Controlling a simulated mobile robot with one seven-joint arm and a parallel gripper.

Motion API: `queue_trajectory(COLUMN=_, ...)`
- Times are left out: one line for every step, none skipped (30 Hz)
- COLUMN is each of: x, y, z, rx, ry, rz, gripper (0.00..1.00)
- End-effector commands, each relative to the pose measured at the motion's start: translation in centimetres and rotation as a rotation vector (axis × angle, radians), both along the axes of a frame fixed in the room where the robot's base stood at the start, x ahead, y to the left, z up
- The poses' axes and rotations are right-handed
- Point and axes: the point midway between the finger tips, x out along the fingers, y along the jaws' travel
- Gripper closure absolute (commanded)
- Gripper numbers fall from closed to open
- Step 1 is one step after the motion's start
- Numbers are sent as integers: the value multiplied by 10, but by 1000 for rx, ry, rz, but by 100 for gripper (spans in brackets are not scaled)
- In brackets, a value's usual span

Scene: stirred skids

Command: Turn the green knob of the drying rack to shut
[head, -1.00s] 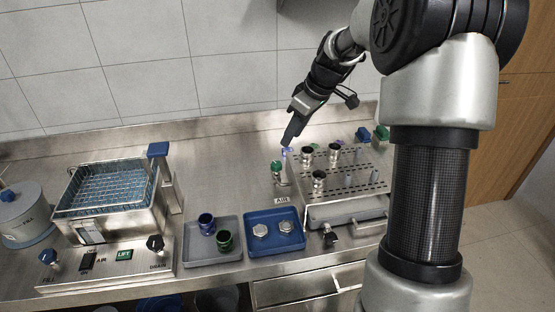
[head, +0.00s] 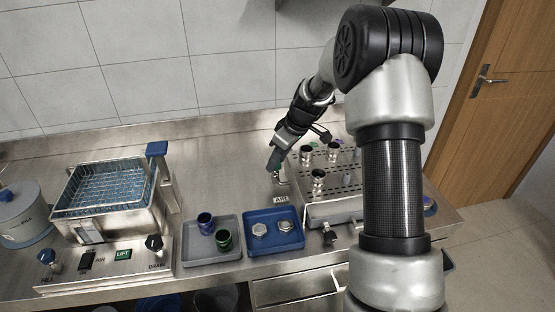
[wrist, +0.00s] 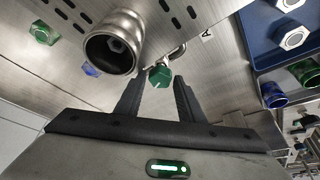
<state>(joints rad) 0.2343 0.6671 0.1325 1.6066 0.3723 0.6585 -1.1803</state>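The drying rack (head: 345,188) is a perforated steel stand on the right part of the counter, with an AIR label (head: 281,199) at its left front. Its green knob (wrist: 160,75) shows in the wrist view on a bent metal fitting, just beyond and between my fingertips. My gripper (wrist: 157,92) is open with nothing in it, one finger to each side of the knob. I cannot tell whether the fingers touch it. In the head view my gripper (head: 272,168) is low at the rack's left edge and hides most of the knob.
Steel cups (head: 318,176) stand on the rack; one (wrist: 114,42) is close to my gripper. A blue tray (head: 258,218) with hex pieces and a grey tray (head: 190,245) with blue and green cups lie in front. A basket bath (head: 105,222) stands left.

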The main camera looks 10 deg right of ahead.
Motion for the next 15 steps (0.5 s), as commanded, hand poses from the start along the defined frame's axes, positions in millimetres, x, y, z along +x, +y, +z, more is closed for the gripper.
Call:
queue_trajectory(x=0, y=0, z=0, rx=0, ry=0, rz=0, gripper=65)
queue_trajectory(x=0, y=0, z=0, rx=0, ry=0, rz=0, gripper=70)
queue_trajectory(x=0, y=0, z=0, rx=0, ry=0, rz=0, gripper=77)
queue_trajectory(x=0, y=0, z=0, rx=0, ry=0, rz=0, gripper=82)
queue_trajectory(x=0, y=0, z=0, rx=0, ry=0, rz=0, gripper=87)
queue_trajectory(x=0, y=0, z=0, rx=0, ry=0, rz=0, gripper=93)
queue_trajectory(x=0, y=0, z=0, rx=0, ry=0, rz=0, gripper=95)
queue_trajectory(x=0, y=0, z=0, rx=0, ry=0, rz=0, gripper=95)
queue_trajectory(x=0, y=0, z=0, rx=0, ry=0, rz=-1, gripper=95)
queue_trajectory(x=0, y=0, z=0, rx=1, ry=1, rz=-2, gripper=95)
queue_trajectory(x=0, y=0, z=0, rx=0, ry=0, rz=-4, gripper=95)
queue_trajectory(x=0, y=0, z=0, rx=0, ry=0, rz=-8, gripper=95)
queue_trajectory(x=0, y=0, z=0, rx=0, ry=0, rz=-13, gripper=95)
queue_trajectory(x=-1, y=0, z=0, rx=0, ry=0, rz=-19, gripper=95)
queue_trajectory(x=-1, y=0, z=0, rx=0, ry=1, rz=-29, gripper=95)
